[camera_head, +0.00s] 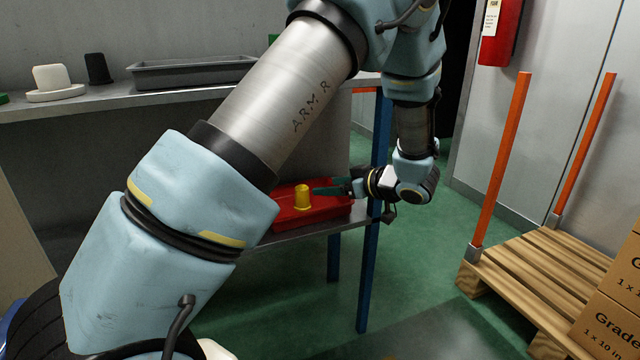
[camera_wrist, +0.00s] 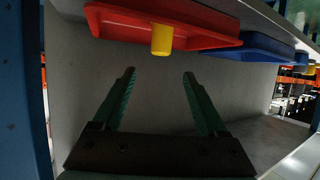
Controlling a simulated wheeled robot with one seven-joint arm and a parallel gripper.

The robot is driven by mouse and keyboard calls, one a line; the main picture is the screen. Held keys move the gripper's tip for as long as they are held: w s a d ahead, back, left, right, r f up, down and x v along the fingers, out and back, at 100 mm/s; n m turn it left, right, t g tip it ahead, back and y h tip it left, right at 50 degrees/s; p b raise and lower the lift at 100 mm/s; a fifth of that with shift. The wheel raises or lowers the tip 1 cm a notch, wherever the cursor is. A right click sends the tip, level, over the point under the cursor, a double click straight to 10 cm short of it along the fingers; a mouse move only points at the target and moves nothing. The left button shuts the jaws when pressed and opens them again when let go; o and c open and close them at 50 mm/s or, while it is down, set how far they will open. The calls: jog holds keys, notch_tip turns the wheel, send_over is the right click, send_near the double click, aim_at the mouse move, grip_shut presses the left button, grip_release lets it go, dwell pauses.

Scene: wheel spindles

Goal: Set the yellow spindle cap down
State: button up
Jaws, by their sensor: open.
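The yellow spindle cap (camera_head: 302,198) stands upright in the red tray (camera_head: 338,207) on the lower shelf in the head view. The cap also shows in the wrist view (camera_wrist: 162,40), against the red tray (camera_wrist: 205,40). My gripper (camera_head: 318,190) reaches in from the right over the tray, beside the cap. In the wrist view my gripper (camera_wrist: 159,74) has its two green fingers spread wide, with nothing between them. The cap lies beyond the fingertips, roughly in line with the gap, and apart from them.
A blue tray (camera_wrist: 268,47) sits beside the red one in the wrist view. A blue post (camera_head: 373,150) stands right of the tray. The upper shelf holds a white cap (camera_head: 51,78), a black cap (camera_head: 98,69) and a grey tray (camera_head: 190,74). A pallet (camera_head: 540,275) stands at right.

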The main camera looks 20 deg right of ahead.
jog(key=w+a+r+m+g+h, duration=0.2)
jog(key=w+a+r+m+h, duration=0.2)
jog(key=w+a+h, duration=0.3)
jog(key=s+a+f+m+g, duration=0.2)
jog(key=s+a+g, duration=0.6)
jog(key=s+a, duration=1.3)
jog(key=shift+s+m, duration=0.2)
jog(key=shift+m, duration=0.6)
jog(key=shift+r, duration=0.1)
notch_tip(320, 180, up, 30)
jog(key=p, duration=3)
jog(key=shift+r+p, duration=0.25)
jog(key=shift+p, duration=0.1)
